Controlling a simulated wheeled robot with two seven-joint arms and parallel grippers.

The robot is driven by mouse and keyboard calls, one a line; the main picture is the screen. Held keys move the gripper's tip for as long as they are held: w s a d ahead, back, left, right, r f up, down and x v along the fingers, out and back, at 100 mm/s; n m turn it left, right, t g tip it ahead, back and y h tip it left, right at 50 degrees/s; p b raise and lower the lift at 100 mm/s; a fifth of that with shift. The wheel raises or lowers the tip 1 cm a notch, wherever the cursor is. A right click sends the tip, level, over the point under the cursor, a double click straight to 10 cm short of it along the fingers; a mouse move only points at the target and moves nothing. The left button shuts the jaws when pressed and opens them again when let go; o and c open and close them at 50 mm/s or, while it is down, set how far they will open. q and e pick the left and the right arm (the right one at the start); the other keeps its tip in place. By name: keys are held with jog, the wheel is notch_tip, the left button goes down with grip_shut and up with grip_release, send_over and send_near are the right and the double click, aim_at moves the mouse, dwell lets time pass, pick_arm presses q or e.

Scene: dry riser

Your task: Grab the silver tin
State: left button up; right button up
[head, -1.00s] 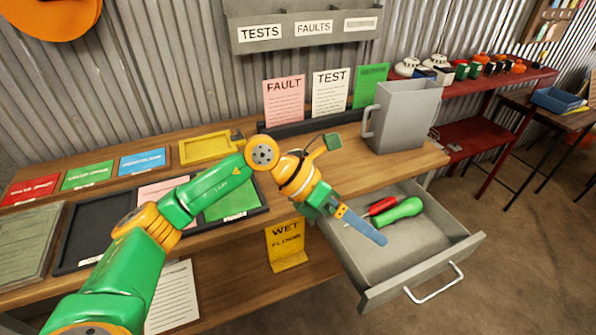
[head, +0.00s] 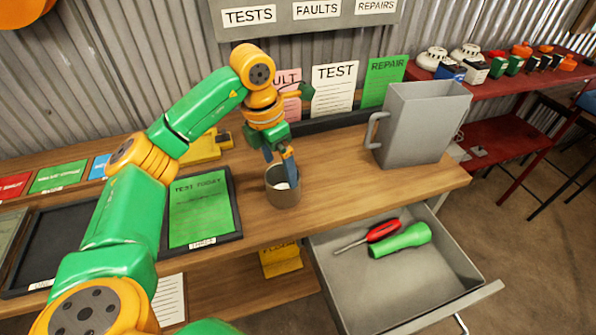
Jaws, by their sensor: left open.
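The silver tin (head: 282,196) is a small grey open-topped cylinder standing upright on the wooden bench, right of the green sheet in its tray. Something pale shows inside its mouth. My left gripper (head: 280,172) points down at the tin from above and is open. One blue finger reaches down at the right side of the rim; the other is higher, above the rim's left part. I cannot tell whether either finger touches the tin. My right gripper is not in view.
A tall grey jug (head: 424,125) stands on the bench at right. Sign cards (head: 334,92) stand behind. Below the bench's front edge, an open drawer (head: 385,290) holds a red-handled screwdriver (head: 372,234) and a green torch (head: 400,241). Bench between tin and jug is clear.

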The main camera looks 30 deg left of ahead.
aim_at(285, 185)
pick_arm(q)
jog(key=f, duration=0.2)
jog(key=f+p, duration=0.1)
jog(key=f, duration=0.2)
jog(key=shift+w+d+f+p, duration=0.2)
jog(key=shift+d+f+p, duration=0.15)
jog(key=shift+d+f, duration=0.05)
jog(key=shift+w+f, duration=0.2)
jog(key=shift+f, duration=0.25)
jog(key=shift+s+r, duration=0.1)
jog(key=c, duration=1.1)
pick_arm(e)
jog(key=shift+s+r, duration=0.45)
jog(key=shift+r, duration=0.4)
